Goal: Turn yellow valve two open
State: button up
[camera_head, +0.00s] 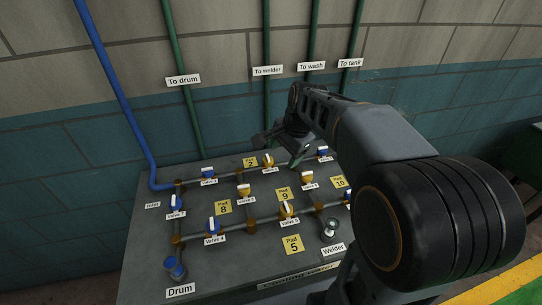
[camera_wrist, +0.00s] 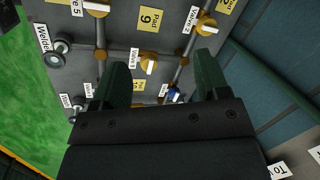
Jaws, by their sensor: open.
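Yellow valve two (camera_head: 268,161) sits on the pipe run at the back of the grey panel, with a white handle and a "Valve 2" label below it. In the wrist view, yellow valve two (camera_wrist: 207,26) is near the top right, just past the right fingertip, its white handle apart from the finger. My gripper (camera_head: 283,147) hangs over the back of the panel, beside and slightly right of the valve. In the wrist view, my gripper (camera_wrist: 162,66) is open, with nothing held. Another yellow valve (camera_wrist: 148,64) and a blue valve (camera_wrist: 174,96) show between its fingers, farther off.
Other yellow and blue valves, pipes and yellow pad tags crowd the panel (camera_head: 140,262). A blue valve (camera_head: 322,151) is right of my gripper. Green pipes (camera_head: 184,85) and a blue pipe (camera_head: 112,75) run up the wall behind. My arm hides the panel's right side.

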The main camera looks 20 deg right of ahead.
aim_at(269, 157)
jog(key=w+d+f+m+y, duration=0.1)
jog(key=w+d+f+m, duration=0.1)
jog(key=w+m, duration=0.4)
jog(key=w+d+f+m+y, duration=0.1)
jog(key=w+d+m, duration=0.1)
jog(key=w+m, duration=0.45)
jog(key=shift+g, duration=0.3)
jog(key=x, duration=0.9)
jog(key=p+x, duration=0.1)
jog(key=x, duration=0.4)
jog(key=shift+w+r, duration=0.1)
jog(key=shift+w, duration=0.2)
jog(key=shift+c, duration=0.4)
jog(key=c, duration=0.8)
